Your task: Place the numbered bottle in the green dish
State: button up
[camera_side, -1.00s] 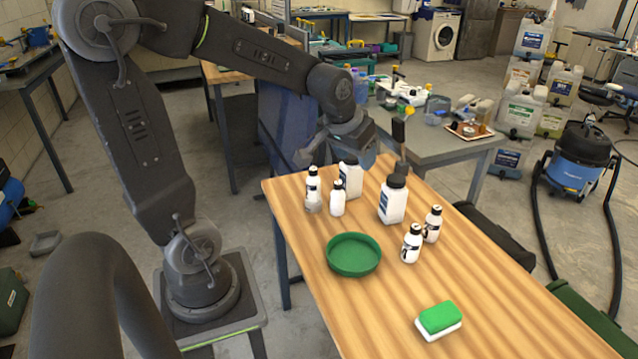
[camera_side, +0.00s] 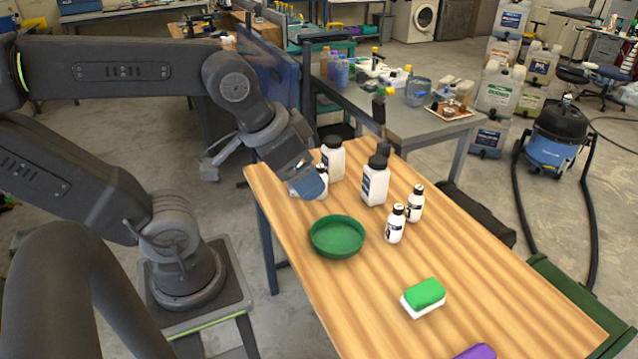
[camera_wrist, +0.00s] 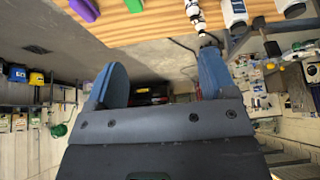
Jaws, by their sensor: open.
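The round green dish (camera_side: 337,237) lies empty on the wooden table. Two small white black-capped bottles, a nearer one (camera_side: 396,223) and a farther one (camera_side: 415,203), stand right of it with dark label marks; I cannot read a number. Two larger white bottles, one at the back (camera_side: 333,159) and one in front of it (camera_side: 375,181), stand behind the dish. My gripper (camera_side: 308,183) is above the table's back left, partly hiding at least one more small bottle (camera_side: 322,183). In the wrist view my gripper's (camera_wrist: 160,75) blue fingers are apart, with nothing between them.
A green and white sponge (camera_side: 424,297) lies at the table's front, with a purple object (camera_side: 476,352) nearer the camera. A grey bench (camera_side: 440,135) with clutter stands behind. A blue vacuum (camera_side: 556,140) stands on the floor.

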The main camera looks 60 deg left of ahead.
jog(key=w+a+f+m+g+y, duration=0.2)
jog(key=w+a+f+m+y, duration=0.35)
jog(key=a, duration=0.45)
jog(key=w+a+f+m+g+y, duration=0.2)
jog(key=w+a+f+m+y, duration=0.3)
jog(key=a, duration=0.4)
jog(key=w+a+f+m+g+y, duration=0.3)
jog(key=w+a+f+m+y, duration=0.25)
jog(key=a, duration=0.45)
jog(key=w+a+f+m+t, duration=0.1)
jog(key=f, duration=0.4)
jog(key=w+a+f+m+t+y, duration=0.1)
jog(key=f, duration=0.4)
jog(key=w+a+f+m+t, duration=0.1)
jog(key=w+f+m+t, duration=0.1)
jog(key=f, duration=0.3)
jog(key=shift+w+f+y, duration=0.1)
jog(key=shift+y, duration=0.3)
jog(key=shift+w+a+f, duration=0.1)
jog(key=shift+a+f, duration=0.05)
jog(key=shift+a, duration=0.35)
jog(key=shift+w+a+f, duration=0.1)
jog(key=shift+a, duration=0.9)
jog(key=shift+c, duration=0.3)
